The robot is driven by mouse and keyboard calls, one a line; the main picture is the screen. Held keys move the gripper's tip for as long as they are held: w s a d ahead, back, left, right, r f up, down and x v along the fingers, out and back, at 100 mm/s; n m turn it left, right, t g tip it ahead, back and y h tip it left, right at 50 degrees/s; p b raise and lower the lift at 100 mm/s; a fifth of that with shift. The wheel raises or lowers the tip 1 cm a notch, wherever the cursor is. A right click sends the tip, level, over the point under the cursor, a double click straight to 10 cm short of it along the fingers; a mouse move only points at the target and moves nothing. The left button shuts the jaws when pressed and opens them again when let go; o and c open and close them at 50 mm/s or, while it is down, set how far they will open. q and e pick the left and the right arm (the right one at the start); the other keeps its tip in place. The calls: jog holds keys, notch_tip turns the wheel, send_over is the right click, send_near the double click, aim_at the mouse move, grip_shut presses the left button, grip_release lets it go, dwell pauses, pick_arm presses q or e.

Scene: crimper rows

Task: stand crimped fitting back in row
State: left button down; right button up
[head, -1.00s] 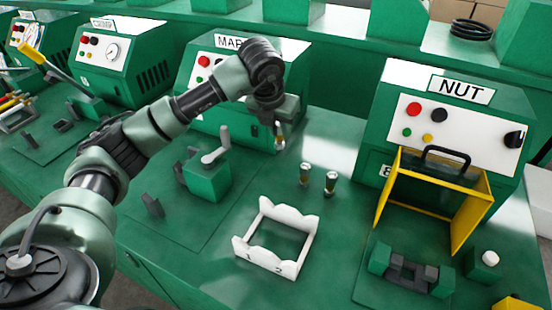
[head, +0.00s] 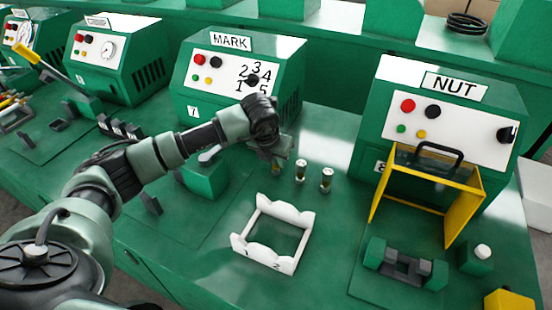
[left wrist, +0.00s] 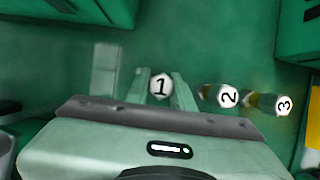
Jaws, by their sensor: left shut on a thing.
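My left gripper (head: 274,163) points down near the MARK machine and is shut on a small brass-and-silver fitting. In the left wrist view this fitting (left wrist: 160,86) has a white cap marked 1 and sits between the two fingers (left wrist: 160,92). Fitting 2 (head: 301,172) stands upright just right of it and fitting 3 (head: 327,180) stands right of that; they also show in the left wrist view (left wrist: 228,96) (left wrist: 283,105). The held fitting is in line with them. Whether its base touches the bench is hard to tell. My right gripper is not in view.
A white open frame (head: 248,258) marked 1 and 2 lies in front of the row. The MARK machine (head: 191,98) is behind, and the NUT machine (head: 452,122) with its yellow guard (head: 466,213) is to the right. Bench between row and guard is clear.

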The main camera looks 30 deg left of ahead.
pick_arm(q)
jog(key=shift+f, duration=0.1)
jog(key=c, duration=1.2)
grip_release()
jog(key=shift+r, duration=0.3)
jog(key=b+v, duration=0.1)
jog(key=v, duration=1)
jog(key=shift+s+r+b, duration=0.15)
jog(key=shift+r+b, duration=0.2)
